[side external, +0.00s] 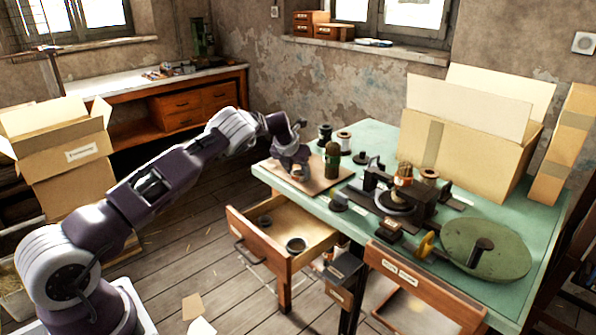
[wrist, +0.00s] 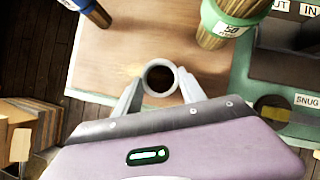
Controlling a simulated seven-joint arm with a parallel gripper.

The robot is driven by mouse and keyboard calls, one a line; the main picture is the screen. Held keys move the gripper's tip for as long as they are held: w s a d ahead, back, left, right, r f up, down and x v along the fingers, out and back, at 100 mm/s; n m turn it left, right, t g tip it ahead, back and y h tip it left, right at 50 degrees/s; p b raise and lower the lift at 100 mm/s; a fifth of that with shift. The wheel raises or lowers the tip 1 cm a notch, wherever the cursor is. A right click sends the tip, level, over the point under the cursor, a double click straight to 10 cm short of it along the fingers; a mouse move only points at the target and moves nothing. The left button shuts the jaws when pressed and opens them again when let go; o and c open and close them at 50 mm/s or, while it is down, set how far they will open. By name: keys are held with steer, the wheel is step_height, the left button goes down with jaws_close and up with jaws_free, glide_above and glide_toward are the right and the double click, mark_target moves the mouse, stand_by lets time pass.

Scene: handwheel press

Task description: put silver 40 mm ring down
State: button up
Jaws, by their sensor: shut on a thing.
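In the wrist view a silver-grey ring (wrist: 160,62) with a dark opening sits between the two fingers of my gripper (wrist: 159,88). The fingers are shut on it from both sides. Below it is a pale wooden board (wrist: 105,60), which also lies on the left end of the green bench in the side view (side external: 334,186). There my gripper (side external: 297,174) points down, low over the board, and the ring is mostly hidden by it. I cannot tell whether the ring touches the board.
A green-banded cylinder (wrist: 222,28) stands close to the right; a blue-banded one (wrist: 88,8) is at top left. The handwheel press (side external: 395,203) is to the right. An open drawer (side external: 277,243) with ring-like parts juts out below.

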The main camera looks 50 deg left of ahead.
steer(key=shift+f, duration=0.1)
steer(key=o, duration=1.5)
